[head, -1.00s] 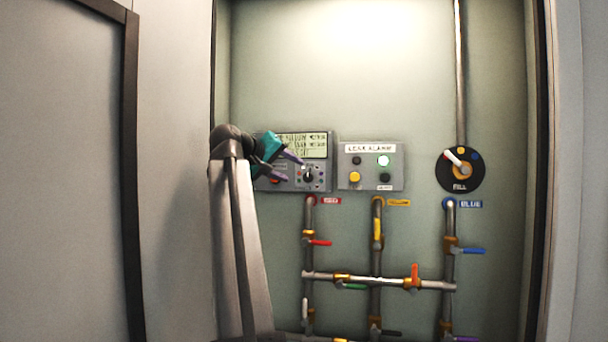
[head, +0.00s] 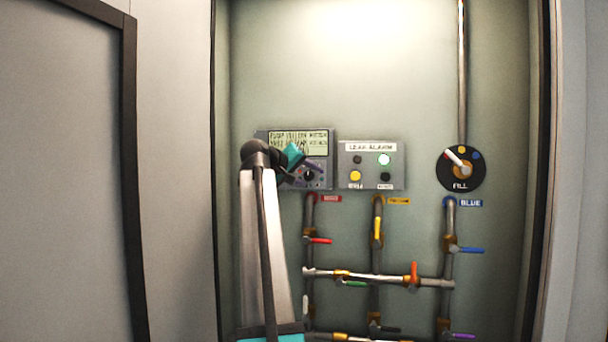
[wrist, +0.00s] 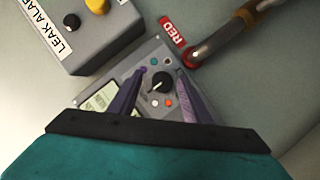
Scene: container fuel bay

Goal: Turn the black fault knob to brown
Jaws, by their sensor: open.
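The black fault knob (wrist: 160,82) sits on a grey panel with a display (head: 298,143). A pale pointer mark shows on the knob. My gripper (wrist: 161,75) is open, its purple fingers on either side of the knob. I cannot tell whether they touch it. In the head view the knob (head: 309,175) shows at the right of my teal gripper, and my arm hides the panel's lower left.
A fill dial (head: 461,169) is farther right. Pipes with coloured valve handles (head: 376,230) run below. A red-labelled pipe (wrist: 222,37) is close to my gripper.

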